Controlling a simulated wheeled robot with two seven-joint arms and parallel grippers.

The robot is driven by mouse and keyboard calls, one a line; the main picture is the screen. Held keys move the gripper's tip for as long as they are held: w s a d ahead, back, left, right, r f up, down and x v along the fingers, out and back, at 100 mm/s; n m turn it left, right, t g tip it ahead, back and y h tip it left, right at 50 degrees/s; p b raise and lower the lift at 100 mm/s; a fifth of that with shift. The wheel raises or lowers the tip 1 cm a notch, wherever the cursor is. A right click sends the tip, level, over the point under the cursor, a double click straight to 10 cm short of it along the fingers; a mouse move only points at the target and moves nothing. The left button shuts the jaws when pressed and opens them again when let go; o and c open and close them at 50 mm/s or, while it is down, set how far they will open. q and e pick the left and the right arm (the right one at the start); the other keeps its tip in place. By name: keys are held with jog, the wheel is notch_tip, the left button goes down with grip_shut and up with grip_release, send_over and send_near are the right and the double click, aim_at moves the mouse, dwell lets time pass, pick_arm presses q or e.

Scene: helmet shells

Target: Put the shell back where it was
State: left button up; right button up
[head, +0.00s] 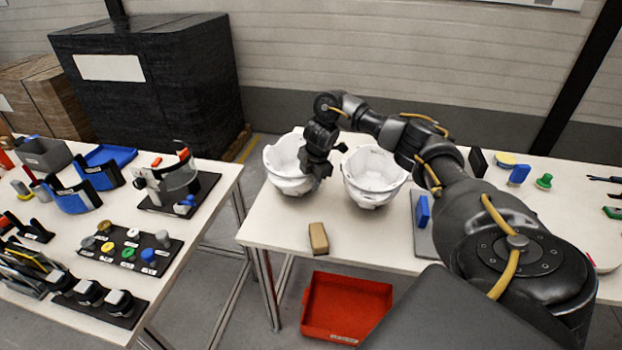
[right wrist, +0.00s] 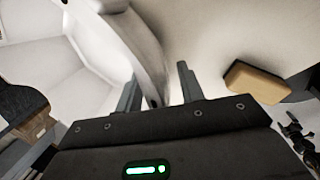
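Two white helmet shells lie open side up on the right-hand table in the head view: a left shell (head: 285,176) near the table's left end and a right shell (head: 372,180) beside it. My right gripper (head: 318,172) is at the right-hand rim of the left shell. In the right wrist view the fingers (right wrist: 158,68) stand apart, one on either side of the shell's wall (right wrist: 145,45). A gap shows between the wall and the right finger. The fingertips are partly hidden in the head view. My left gripper is not in view.
A tan block (head: 318,238) lies in front of the shells; it also shows in the right wrist view (right wrist: 256,82). A red bin (head: 345,308) is on the floor below. A blue item (head: 423,211) lies right of the shells. The left table (head: 215,200) is crowded with parts.

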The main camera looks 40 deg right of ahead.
jog(key=shift+r, duration=0.1)
jog(key=p+v, duration=0.4)
jog(key=v, duration=0.8)
jog(key=shift+p, duration=0.35)
jog(key=shift+a, duration=0.1)
